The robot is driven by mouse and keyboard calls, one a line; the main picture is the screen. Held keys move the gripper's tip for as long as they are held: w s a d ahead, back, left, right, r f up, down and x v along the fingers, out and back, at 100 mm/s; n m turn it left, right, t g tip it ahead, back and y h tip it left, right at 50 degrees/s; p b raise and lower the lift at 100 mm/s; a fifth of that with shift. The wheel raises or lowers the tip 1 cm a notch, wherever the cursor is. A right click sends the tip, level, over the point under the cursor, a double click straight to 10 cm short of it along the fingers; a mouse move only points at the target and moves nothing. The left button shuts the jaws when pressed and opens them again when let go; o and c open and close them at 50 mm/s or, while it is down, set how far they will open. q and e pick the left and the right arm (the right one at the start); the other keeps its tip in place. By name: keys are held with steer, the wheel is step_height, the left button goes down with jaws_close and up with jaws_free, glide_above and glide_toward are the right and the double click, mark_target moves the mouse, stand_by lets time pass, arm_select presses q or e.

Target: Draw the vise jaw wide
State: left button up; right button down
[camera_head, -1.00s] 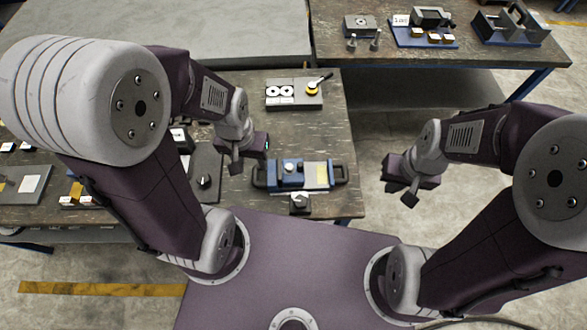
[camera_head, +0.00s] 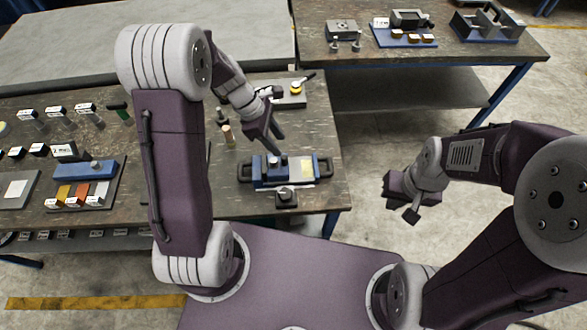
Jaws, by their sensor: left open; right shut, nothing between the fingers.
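A blue device with black handles at both ends, which looks like the vise (camera_head: 299,176), lies on the near table. It has a dark knob on its left part and a pale yellow plate on its right part. My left gripper (camera_head: 273,146) is open, at the device's far edge in the picture, just above its knob. I cannot tell whether its fingers touch the device. My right gripper (camera_head: 408,206) is shut and empty, over the floor gap to the right of the table.
A small black block with a knob (camera_head: 286,197) sits in front of the device. Bottles, blocks and trays fill the table's left side. A back table (camera_head: 350,62) carries several fixtures.

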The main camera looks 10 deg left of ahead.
mark_target(284, 157)
arm_select(q)
steer(key=a+f, duration=0.1)
steer(key=w+f, duration=0.1)
steer(key=shift+a+f, duration=0.35)
steer(key=d+f, duration=0.2)
steer(key=f, duration=0.1)
steer(key=d+f, duration=0.1)
steer(key=shift+s+f+b, duration=0.2)
steer(key=shift+s+b, duration=0.1)
steer(key=shift+s, duration=0.05)
steer(key=shift+x, duration=1)
steer(key=shift+w+a+f, duration=0.15)
steer(key=shift+w+f, duration=0.1)
steer(key=shift+s+r, duration=0.1)
steer(key=shift+s, duration=0.05)
steer(key=shift+c, duration=0.9)
jaws_close()
arm_select(e)
steer(key=shift+w+a+f, duration=0.45)
steer(key=shift+a+f, duration=0.1)
